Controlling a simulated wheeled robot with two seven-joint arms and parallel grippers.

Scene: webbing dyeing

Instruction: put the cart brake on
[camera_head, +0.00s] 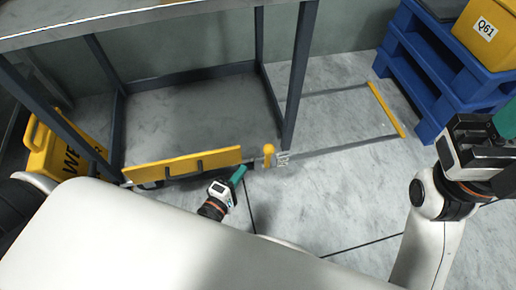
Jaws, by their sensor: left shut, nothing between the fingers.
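A grey metal-framed cart or table (125,22) stands ahead of me, with dark legs. Low on its near side is a yellow bar (185,165) with dark brackets. Just right of the bar is a small upright yellow knob (268,153), which looks like a brake lever, beside a small pale plate (283,158). My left gripper (241,172) is shut and empty, its teal fingertips left of and slightly nearer than the knob; I cannot tell if they touch anything. My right gripper (505,120) is at the right edge, partly cut off, away from the cart.
A yellow floor sign (50,150) stands at the left. Blue pallets (440,65) are stacked at the upper right with a yellow box (487,32) marked Q61. A floor frame with a yellow end bar (387,108) lies right of the cart. The floor at lower middle is clear.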

